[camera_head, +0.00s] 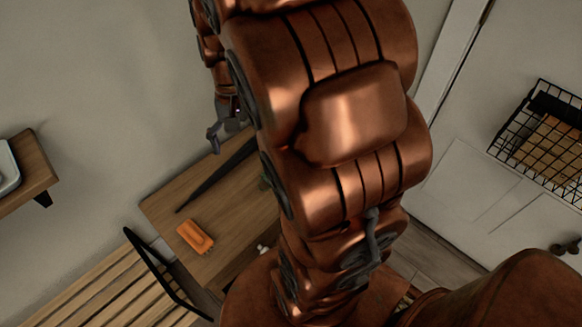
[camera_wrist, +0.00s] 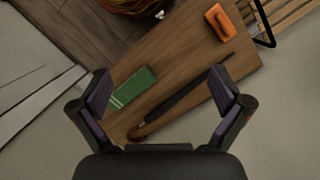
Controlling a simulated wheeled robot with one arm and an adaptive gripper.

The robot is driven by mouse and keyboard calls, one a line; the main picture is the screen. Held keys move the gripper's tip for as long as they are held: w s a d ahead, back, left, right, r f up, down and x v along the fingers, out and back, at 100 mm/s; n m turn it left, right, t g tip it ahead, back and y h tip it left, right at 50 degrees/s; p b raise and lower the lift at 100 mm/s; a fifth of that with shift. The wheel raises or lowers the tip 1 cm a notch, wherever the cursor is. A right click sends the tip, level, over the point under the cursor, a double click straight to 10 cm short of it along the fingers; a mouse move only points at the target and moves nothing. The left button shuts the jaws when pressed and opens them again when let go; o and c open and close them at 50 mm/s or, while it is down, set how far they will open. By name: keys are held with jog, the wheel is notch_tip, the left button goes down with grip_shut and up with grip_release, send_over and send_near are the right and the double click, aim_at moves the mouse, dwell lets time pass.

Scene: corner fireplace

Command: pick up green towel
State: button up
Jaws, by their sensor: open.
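The green towel (camera_wrist: 134,87) is a small folded rectangle with a pale stripe, lying flat on the wooden table (camera_wrist: 185,62) in the wrist view. My gripper (camera_wrist: 162,88) is open and empty above the table, with the towel between its fingers in the picture, closer to the left one. It looks apart from the towel, at a height I cannot tell exactly. In the head view my gripper (camera_head: 226,128) shows small above the table, and my arm hides most of the towel's area.
A dark umbrella (camera_wrist: 185,101) lies beside the towel. An orange object (camera_wrist: 221,22) lies farther along the table, and it also shows in the head view (camera_head: 195,236). A slatted bench (camera_head: 110,290), a wall shelf (camera_head: 28,172) and a wire basket (camera_head: 550,140) are around.

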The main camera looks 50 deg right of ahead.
jog(key=w+d+f+m+y+b, duration=0.1)
jog(key=w+d+f+m+b, duration=0.1)
jog(key=d+f, duration=0.7)
jog(key=w+d+f+m+t+y+b, duration=0.1)
jog(key=w+d+f+m+b, duration=0.2)
jog(key=d+f, duration=0.6)
jog(key=w+d+f+m+t+b, duration=0.1)
jog(key=w+d+f+m+b, duration=0.2)
jog(key=d+f, duration=0.6)
notch_tip(320, 180, down, 4)
jog(key=shift+w+r+m+y+b, duration=0.1)
jog(key=shift+r+m+y+b, duration=0.1)
jog(key=shift+m+b, duration=0.5)
jog(key=shift+w+r+m+y+b, duration=0.1)
jog(key=shift+m+y+b, duration=0.1)
jog(key=shift+m+b, duration=0.5)
jog(key=shift+x, duration=1.25)
jog(key=shift+w+b+x, duration=0.1)
jog(key=shift+b+x, duration=0.15)
jog(key=shift+x, duration=1.1)
jog(key=shift+w+b+x, duration=0.15)
jog(key=shift+b+x, duration=0.05)
jog(key=shift+x, duration=1.1)
jog(key=shift+a, duration=0.2)
jog(key=shift+r, duration=0.1)
jog(key=c, duration=1.3)
jog(key=shift+r, duration=0.1)
